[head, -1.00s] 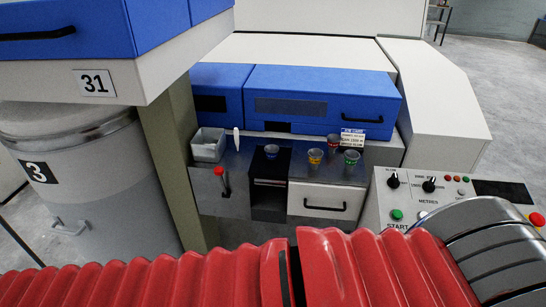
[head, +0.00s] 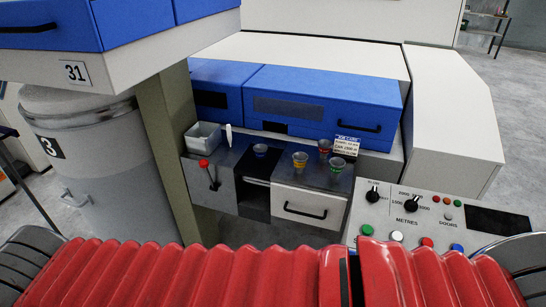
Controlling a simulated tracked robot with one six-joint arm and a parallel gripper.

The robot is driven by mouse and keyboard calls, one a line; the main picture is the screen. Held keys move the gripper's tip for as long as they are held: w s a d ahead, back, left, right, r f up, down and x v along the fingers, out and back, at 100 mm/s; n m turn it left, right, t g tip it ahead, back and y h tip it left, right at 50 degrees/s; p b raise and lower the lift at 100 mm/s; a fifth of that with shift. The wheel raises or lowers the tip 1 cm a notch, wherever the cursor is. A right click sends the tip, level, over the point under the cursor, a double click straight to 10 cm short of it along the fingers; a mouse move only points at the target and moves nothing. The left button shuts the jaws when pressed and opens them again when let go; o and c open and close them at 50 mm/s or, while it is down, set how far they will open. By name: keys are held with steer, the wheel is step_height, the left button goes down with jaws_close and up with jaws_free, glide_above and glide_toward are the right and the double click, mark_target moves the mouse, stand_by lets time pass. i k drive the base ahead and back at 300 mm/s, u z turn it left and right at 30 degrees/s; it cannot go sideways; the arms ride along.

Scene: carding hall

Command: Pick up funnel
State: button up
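Several small grey cup-shaped pieces, which look like funnels, stand on the dark shelf top (head: 285,176) below the blue covers in the head view. One funnel has a blue band (head: 260,150) and stands at the left. One has a yellow band (head: 300,160) near the middle. One has a red band (head: 324,148) farther back. One has a green band (head: 337,164) at the front right. All appear upright and apart from my body. My gripper is not in view.
A grey open bin (head: 203,136) and a white upright piece (head: 228,137) are left of the funnels. A printed sign (head: 346,145) stands behind the green one. A red-knobbed lever (head: 205,164), a post (head: 170,150) and a control panel (head: 410,215) flank the shelf.

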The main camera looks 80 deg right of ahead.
mark_target(260, 149)
steer(key=z, duration=0.05)
steer(key=k, duration=1.3)
steer(key=z, duration=0.7)
steer(key=i, duration=1.85)
steer(key=z, duration=0.05)
